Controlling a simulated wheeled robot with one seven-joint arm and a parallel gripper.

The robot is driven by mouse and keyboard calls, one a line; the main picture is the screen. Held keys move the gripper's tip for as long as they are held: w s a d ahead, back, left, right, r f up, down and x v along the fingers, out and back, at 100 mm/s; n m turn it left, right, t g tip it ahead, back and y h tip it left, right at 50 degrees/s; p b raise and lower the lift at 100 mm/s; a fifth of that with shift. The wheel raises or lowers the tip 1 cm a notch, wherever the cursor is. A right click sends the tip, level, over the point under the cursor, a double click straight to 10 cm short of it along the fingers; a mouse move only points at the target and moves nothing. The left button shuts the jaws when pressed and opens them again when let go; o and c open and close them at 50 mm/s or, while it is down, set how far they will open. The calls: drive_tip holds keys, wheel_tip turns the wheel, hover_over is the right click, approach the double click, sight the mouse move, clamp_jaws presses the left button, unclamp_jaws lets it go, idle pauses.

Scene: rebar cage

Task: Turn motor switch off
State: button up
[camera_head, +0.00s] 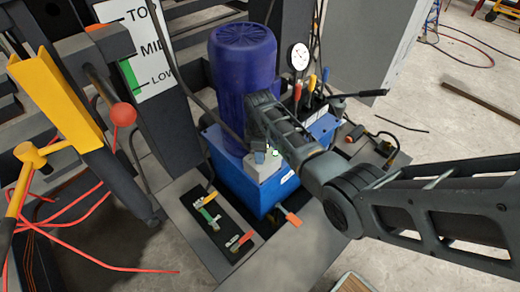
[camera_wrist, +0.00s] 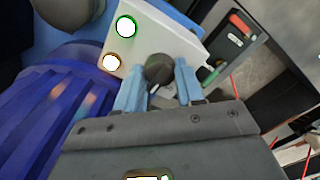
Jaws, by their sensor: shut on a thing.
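The motor switch is a dark round knob (camera_wrist: 159,69) on a white control box (camera_wrist: 185,42), which also has a green-ringed light (camera_wrist: 126,27) and an orange-ringed light (camera_wrist: 111,62). My gripper (camera_wrist: 159,66) has its light-blue fingers on both sides of the knob and is shut on it. In the head view the control box (camera_head: 263,170) sits on the blue tank below the purple motor (camera_head: 242,80). My gripper (camera_head: 264,153) covers the knob there, so its position is hidden.
The blue tank (camera_head: 232,182) stands on a grey base. A pressure gauge (camera_head: 299,56) and several levers rise behind my wrist. A red-knobbed lever (camera_head: 123,114) and a yellow bar (camera_head: 57,98) are at left. Red cables lie on the floor.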

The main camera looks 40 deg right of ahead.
drive_tip(key=n+p, duration=0.1)
drive_tip(key=n, duration=0.3)
drive_tip(key=shift+n, duration=0.3)
drive_tip(key=shift+n+p, duration=0.6)
drive_tip(key=shift+n, duration=1.9)
drive_tip(key=o, duration=1)
drive_tip(key=shift+o, duration=0.2)
drive_tip(key=shift+r+p, duration=0.55)
drive_tip(key=shift+r, duration=3.35)
